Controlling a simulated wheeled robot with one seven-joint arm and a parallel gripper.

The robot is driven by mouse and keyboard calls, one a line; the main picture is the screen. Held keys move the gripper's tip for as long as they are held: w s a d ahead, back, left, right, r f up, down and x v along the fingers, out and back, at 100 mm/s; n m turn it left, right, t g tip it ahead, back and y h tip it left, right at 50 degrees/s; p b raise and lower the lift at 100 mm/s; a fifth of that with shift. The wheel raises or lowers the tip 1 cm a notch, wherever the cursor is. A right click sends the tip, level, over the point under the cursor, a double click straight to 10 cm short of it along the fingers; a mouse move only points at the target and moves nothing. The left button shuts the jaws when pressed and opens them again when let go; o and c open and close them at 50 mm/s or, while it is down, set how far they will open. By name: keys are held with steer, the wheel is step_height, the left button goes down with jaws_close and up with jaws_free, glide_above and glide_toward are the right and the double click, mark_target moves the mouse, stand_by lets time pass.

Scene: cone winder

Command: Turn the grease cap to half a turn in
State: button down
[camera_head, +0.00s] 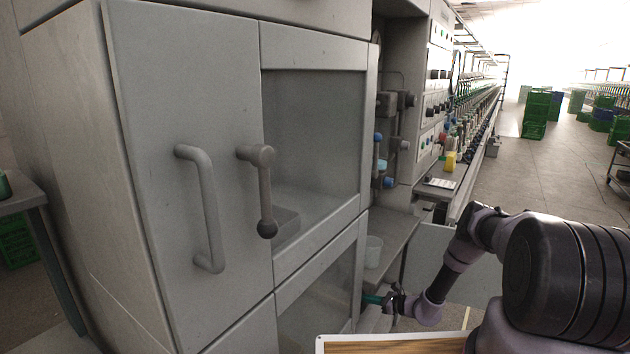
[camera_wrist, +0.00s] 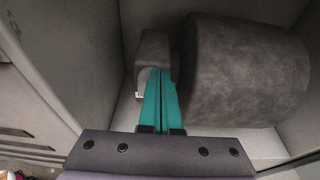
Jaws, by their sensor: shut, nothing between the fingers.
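My gripper (camera_wrist: 162,75) has teal fingers pressed together with nothing between them.
Pale panels (camera_wrist: 85,50) enclose the space on several sides. In the head view the grey cabinet (camera_head: 185,90) with a bar handle (camera_head: 207,210) and a ball-ended lever (camera_head: 265,195) fills the left. A pale bucket (camera_head: 373,252) stands near a grey shelf (camera_head: 395,232) above my gripper.

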steer(key=shift+f+v, duration=0.15)
steer(key=shift+v, duration=0.85)
steer(key=shift+f+v, duration=0.2)
steer(key=shift+v, duration=0.75)
steer(key=shift+f+v, duration=0.15)
steer(key=shift+v, duration=0.85)
steer(key=shift+d, duration=0.25)
steer(key=w+a, duration=0.1)
steer(key=a, duration=0.5)
steer(key=shift+a, duration=0.35)
steer(key=shift+f, duration=0.1)
steer(key=shift+w+d+f, duration=0.1)
steer(key=shift+f, duration=0.15)
